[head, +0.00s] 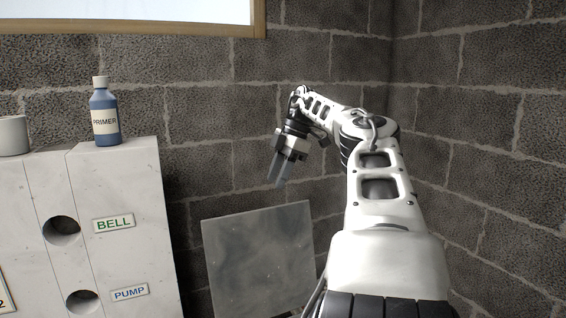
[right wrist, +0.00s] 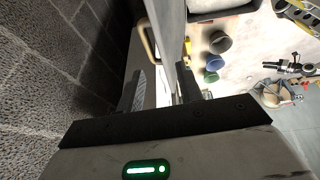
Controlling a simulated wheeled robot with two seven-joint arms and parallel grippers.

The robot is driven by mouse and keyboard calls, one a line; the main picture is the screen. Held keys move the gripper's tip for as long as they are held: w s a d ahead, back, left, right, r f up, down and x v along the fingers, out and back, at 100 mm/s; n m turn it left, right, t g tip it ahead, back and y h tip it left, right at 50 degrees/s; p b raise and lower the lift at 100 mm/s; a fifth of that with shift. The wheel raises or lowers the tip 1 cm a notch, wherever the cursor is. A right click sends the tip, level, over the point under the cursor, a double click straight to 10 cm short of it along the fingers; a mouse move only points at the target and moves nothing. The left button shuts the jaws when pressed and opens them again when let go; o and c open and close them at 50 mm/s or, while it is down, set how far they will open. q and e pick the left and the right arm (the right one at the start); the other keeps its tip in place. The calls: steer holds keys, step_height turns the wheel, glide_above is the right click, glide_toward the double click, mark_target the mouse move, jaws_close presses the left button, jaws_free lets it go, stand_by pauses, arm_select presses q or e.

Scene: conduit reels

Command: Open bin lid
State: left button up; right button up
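A flat grey panel, which looks like the bin lid (head: 260,262), stands steeply raised near the wall in the head view. The bin below it is out of the picture. My right gripper (head: 277,172) is above the panel's top edge, pointing down, with no contact visible. In the right wrist view my right gripper (right wrist: 160,92) has its two fingers apart with nothing clasped between them. A grey panel (right wrist: 170,35) shows nearly edge-on beyond the fingers, with a tan curved bar (right wrist: 146,42) at its left. My left gripper is not in view.
A pale cabinet (head: 120,215) with round holes and BELL and PUMP labels stands at left. A blue primer bottle (head: 104,115) and a white cylinder (head: 13,135) are on top. Block walls (head: 480,130) close in behind and at right. Small coloured objects (right wrist: 217,60) lie below.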

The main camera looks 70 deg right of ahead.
steer(key=shift+v, duration=1.8)
